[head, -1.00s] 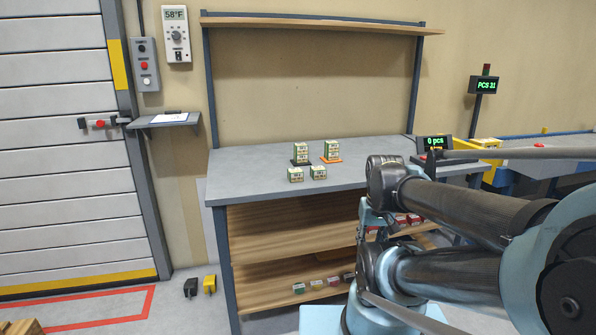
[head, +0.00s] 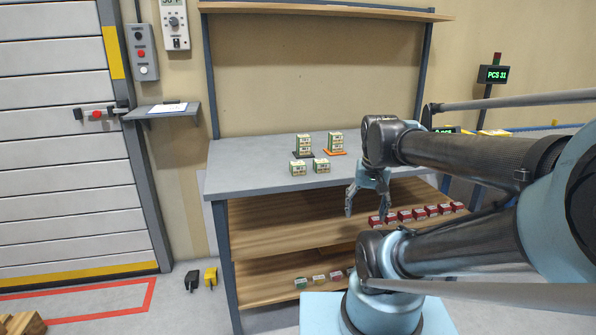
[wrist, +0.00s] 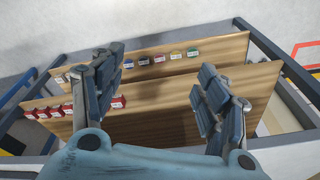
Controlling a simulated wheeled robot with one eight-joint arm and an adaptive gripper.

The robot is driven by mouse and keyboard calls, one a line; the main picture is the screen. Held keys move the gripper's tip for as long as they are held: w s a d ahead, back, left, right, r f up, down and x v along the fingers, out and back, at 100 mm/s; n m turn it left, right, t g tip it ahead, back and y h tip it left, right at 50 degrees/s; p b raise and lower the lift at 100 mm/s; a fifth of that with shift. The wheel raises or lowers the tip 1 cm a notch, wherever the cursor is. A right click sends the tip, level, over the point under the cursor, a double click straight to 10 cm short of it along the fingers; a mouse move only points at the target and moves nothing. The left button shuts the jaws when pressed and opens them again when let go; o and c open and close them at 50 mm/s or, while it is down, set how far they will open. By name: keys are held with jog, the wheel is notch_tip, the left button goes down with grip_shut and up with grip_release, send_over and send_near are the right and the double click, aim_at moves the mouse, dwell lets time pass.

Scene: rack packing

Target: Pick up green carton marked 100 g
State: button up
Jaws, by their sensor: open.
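Several green and white cartons stand on the grey tabletop in the head view: a stack on a black pad (head: 304,145), a stack on an orange pad (head: 335,142), and two single cartons in front (head: 297,168) (head: 321,165). Another green carton (head: 301,283) lies at the left end of the row on the bottom shelf; it also shows in the wrist view (wrist: 192,52). The weight markings are too small to read. My gripper (head: 368,211) is open and empty, pointing down in front of the rack, right of the tabletop cartons. Its fingers frame the shelves in the wrist view (wrist: 160,92).
Red cartons (head: 405,215) line the middle shelf. Other coloured cartons, including a yellow one (head: 319,279), share the bottom shelf (head: 262,290). The upper board (head: 320,12) spans above the table. The left part of the middle shelf (head: 270,225) is bare.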

jog(key=w+a+r+m, duration=0.3)
jog(key=w+r, duration=0.4)
notch_tip(320, 180, up, 11)
jog(key=m+g, duration=0.2)
jog(key=m, duration=0.8)
send_over(298, 163)
notch_tip(298, 163, down, 16)
jog(key=shift+f, duration=0.2)
jog(key=c, duration=1.2)
